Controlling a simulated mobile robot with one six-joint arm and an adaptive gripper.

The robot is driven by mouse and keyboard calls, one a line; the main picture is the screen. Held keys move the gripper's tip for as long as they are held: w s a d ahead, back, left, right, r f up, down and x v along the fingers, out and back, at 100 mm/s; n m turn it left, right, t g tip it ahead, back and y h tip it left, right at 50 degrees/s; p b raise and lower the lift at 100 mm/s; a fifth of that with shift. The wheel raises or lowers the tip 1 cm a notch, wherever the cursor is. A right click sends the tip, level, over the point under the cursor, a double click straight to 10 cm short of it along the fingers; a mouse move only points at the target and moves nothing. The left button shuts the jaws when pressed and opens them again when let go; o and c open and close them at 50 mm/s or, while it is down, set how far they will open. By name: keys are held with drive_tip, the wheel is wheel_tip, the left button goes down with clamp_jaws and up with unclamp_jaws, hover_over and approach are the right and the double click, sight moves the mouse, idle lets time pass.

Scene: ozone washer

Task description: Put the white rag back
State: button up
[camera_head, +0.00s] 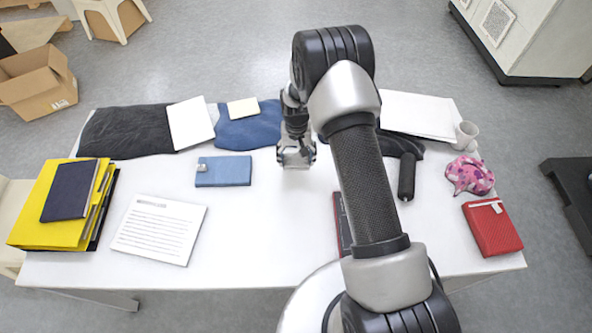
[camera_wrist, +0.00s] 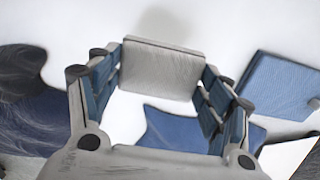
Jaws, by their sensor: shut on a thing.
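My gripper (camera_head: 296,154) is shut above the back middle of the white table, near the blue cloth. In the wrist view, a pale grey-white, flat, squarish piece (camera_wrist: 160,68) is held between its two fingers. It looks like the folded white rag. In the head view my gripper largely hides it. A soft shadow lies on the white tabletop beyond it in the wrist view, and the piece appears clear of the table.
A blue cloth (camera_head: 245,132) with a cream pad (camera_head: 243,108) lies behind left of my gripper. A blue notebook (camera_head: 223,171) is to the left. A white sheet (camera_head: 420,114), a cup (camera_head: 466,135) and a pink cloth (camera_head: 470,176) are right.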

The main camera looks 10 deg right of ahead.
drive_tip(key=shift+f+b, duration=0.55)
drive_tip(key=shift+f, duration=3.05)
drive_tip(key=shift+f, duration=0.1)
drive_tip(key=o, duration=1)
